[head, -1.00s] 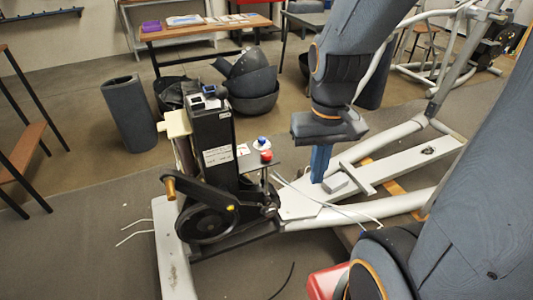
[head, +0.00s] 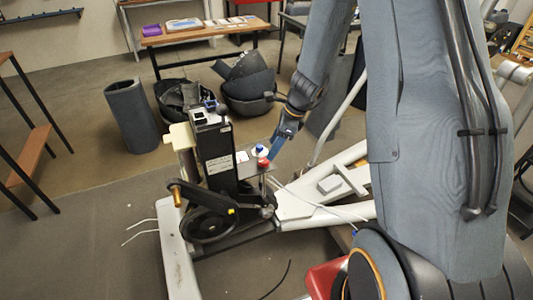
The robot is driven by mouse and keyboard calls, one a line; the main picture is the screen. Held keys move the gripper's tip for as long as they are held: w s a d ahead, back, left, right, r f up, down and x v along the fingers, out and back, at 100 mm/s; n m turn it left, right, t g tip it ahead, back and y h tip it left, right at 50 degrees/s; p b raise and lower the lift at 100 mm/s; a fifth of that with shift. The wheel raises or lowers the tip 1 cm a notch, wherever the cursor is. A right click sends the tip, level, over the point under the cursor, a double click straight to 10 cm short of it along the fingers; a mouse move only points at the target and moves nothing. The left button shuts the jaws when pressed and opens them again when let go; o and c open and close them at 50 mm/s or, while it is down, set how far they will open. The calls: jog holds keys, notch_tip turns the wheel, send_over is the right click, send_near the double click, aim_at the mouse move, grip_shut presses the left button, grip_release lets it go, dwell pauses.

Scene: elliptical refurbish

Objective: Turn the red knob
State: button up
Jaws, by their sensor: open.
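The red knob (head: 263,162) sits low on the small grey plate (head: 252,172) at the right side of the machine's black upright housing (head: 216,155). A blue-topped white knob (head: 260,150) is just behind it. My gripper (head: 276,152) has blue fingers and comes down from the upper right. Its fingertips are just right of the two knobs in the picture. The fingers overlap in this view, and I cannot tell whether they touch the red knob. The jaws are open and hold nothing visible.
A black wheel with a crank (head: 207,224) is below the housing. Thin white wires (head: 310,203) run over the light frame at right. Black bins (head: 250,90) and a grey cylinder (head: 132,115) stand behind. A wooden table (head: 205,36) is at the back.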

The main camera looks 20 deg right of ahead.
aim_at(264, 160)
jog(key=shift+w+a+f+m+p, duration=0.15)
jog(key=shift+w+a+f+m, duration=0.3)
jog(key=shift+f, duration=1.05)
jog(key=shift+w+a+f+m+p, duration=0.15)
jog(key=shift+w+f+m, duration=0.35)
jog(key=shift+w+f, duration=0.7)
jog(key=shift+w+a+f+m+p, duration=0.1)
jog(key=shift+w+a+f+m, duration=0.3)
jog(key=shift+f, duration=1.4)
jog(key=shift+d, duration=0.15)
jog(key=c, duration=1)
jog(key=shift+c, duration=0.2)
